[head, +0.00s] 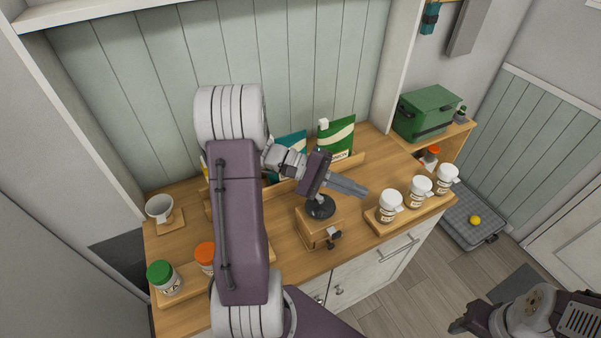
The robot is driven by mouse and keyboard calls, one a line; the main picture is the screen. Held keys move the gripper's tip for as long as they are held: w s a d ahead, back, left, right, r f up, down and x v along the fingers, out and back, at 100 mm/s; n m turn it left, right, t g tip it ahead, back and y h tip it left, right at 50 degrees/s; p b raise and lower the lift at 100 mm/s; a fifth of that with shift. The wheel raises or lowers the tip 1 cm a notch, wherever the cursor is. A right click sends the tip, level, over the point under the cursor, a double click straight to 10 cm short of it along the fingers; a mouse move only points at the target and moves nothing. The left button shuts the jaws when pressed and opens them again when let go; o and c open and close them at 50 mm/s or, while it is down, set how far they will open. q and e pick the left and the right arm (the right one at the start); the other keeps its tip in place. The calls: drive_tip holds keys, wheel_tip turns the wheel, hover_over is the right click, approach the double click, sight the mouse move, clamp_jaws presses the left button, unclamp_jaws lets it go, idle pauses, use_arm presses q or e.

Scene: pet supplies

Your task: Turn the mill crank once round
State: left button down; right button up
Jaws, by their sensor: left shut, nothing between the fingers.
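The mill (309,224) stands near the counter's front edge, a small wooden box with a round dark top (320,207). A small dark part (333,238) shows at its front right; I cannot tell whether it is the crank or a clamp. No crank arm shows clearly, and my left gripper hides part of the view over the mill. My left gripper (359,190) is shut and empty, its grey fingers above and just right of the mill's top, pointing right. Part of my right arm shows at the lower right; its fingertips cannot be made out.
Several white-lidded jars (389,207) stand on a wooden tray to the right. A green bag (337,138) stands at the back.

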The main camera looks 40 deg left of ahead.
use_arm(q)
drive_tip(key=s+a+m+g+y, duration=0.1)
drive_tip(key=a+m, duration=0.1)
drive_tip(key=m, duration=0.2)
drive_tip(key=s+a+f+m+y, duration=0.1)
drive_tip(key=a+m+y, duration=0.1)
drive_tip(key=a+m, duration=0.1)
drive_tip(key=s+a+m+g+y, duration=0.1)
drive_tip(key=a+m, duration=0.2)
drive_tip(key=m, duration=0.2)
drive_tip(key=shift+a+f+g+y+b, duration=0.1)
drive_tip(key=shift+f+g+y+b, duration=0.2)
drive_tip(key=shift+b, duration=0.05)
drive_tip(key=s+a+r+m+t+y+b, duration=0.1)
drive_tip(key=s+a+r+m+y, duration=0.15)
drive_tip(key=a, duration=0.45)
drive_tip(key=s+a+r+m+y, duration=0.2)
drive_tip(key=a+r+y, duration=0.2)
drive_tip(key=a, duration=0.3)
drive_tip(key=w+d+f+p, duration=0.1)
drive_tip(key=w+d+f, duration=0.4)
drive_tip(key=f, duration=0.4)
drive_tip(key=shift+w+d+f, duration=0.3)
drive_tip(key=shift+w, duration=0.3)
use_arm(e)
drive_tip(key=shift+s+a+f, duration=0.1)
drive_tip(key=shift+a+f, duration=0.2)
drive_tip(key=shift+a, duration=0.2)
use_arm(q)
drive_tip(key=shift+w, duration=0.1)
